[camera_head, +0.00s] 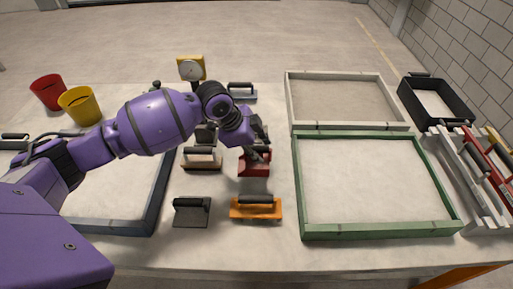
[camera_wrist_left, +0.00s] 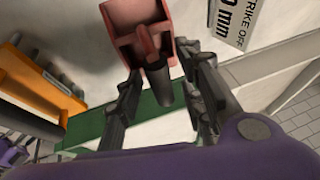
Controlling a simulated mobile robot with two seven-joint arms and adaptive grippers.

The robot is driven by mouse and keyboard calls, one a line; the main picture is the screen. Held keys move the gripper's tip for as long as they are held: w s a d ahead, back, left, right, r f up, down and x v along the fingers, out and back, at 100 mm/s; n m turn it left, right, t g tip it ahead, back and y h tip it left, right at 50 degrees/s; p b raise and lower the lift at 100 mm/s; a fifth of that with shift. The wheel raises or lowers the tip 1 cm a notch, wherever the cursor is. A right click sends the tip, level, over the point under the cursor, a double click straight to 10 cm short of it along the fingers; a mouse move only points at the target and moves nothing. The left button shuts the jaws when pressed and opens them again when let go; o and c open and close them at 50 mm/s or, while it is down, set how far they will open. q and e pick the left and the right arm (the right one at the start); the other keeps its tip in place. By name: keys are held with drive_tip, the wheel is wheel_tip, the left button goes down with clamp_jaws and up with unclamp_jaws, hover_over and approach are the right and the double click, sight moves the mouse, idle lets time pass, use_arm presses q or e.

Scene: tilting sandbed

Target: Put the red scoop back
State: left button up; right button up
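The red scoop (camera_head: 254,169) is at the middle of the table, left of the green-framed bed, directly under my left gripper (camera_head: 260,148). In the left wrist view the red scoop (camera_wrist_left: 140,22) is at the top, its dark handle pointing back between the two fingers. My left gripper (camera_wrist_left: 163,72) looks open, with a finger on each side of the handle and a gap showing. The head view hides the fingertips and handle, so I cannot tell whether they touch. My right gripper is not in view.
An orange float (camera_head: 256,209) and a dark trowel (camera_head: 192,212) lie in front; a brown-edged tool (camera_head: 202,159) lies left. The green frame (camera_head: 300,190) stands close on the right, a pale frame (camera_head: 290,100) behind it. A yellow dial gauge (camera_head: 191,68) stands at the back.

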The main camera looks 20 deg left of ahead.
use_arm(q)
drive_tip(key=shift+r, duration=0.1)
drive_tip(key=v, duration=1.2)
drive_tip(key=shift+p, duration=0.4)
